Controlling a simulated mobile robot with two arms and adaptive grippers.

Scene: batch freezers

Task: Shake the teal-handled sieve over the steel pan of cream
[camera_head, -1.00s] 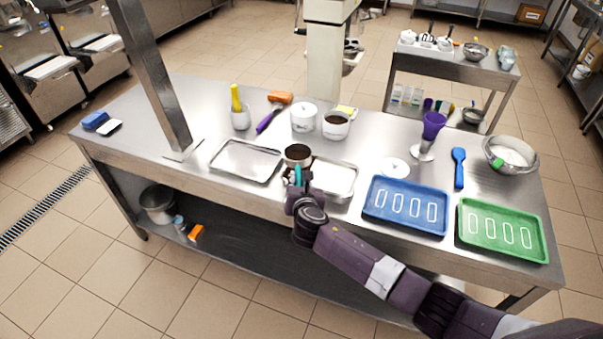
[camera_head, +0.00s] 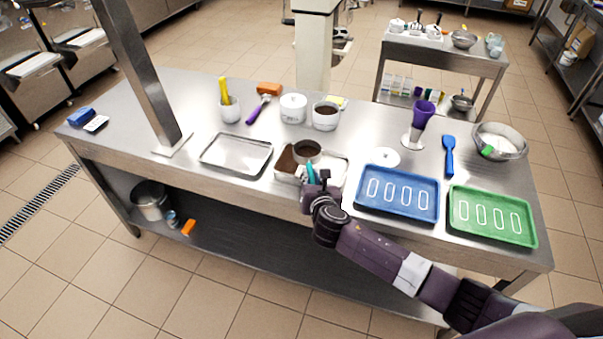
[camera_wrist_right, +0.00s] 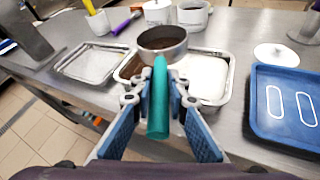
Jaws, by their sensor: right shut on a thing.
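The sieve (camera_head: 307,152) has a round steel rim, dark brown powder inside and a teal handle (camera_head: 311,173). It is level above the steel pan (camera_head: 345,177). My right gripper (camera_head: 315,184) is shut on the handle; in the right wrist view its blue-padded fingers flank the teal handle (camera_wrist_right: 160,98). In that view, brown powder (camera_wrist_right: 130,67) covers the left end of the pan and white cream (camera_wrist_right: 205,76) shows on the right. The sieve hides the middle of the pan. My left gripper is not in view.
An empty steel tray (camera_head: 237,155) lies left of the pan, a blue tray (camera_head: 397,214) and a green tray (camera_head: 492,241) right. Behind stand a white pot of brown powder (camera_head: 325,121) and a lidded white pot (camera_head: 293,108). A steel post (camera_head: 140,75) rises at left.

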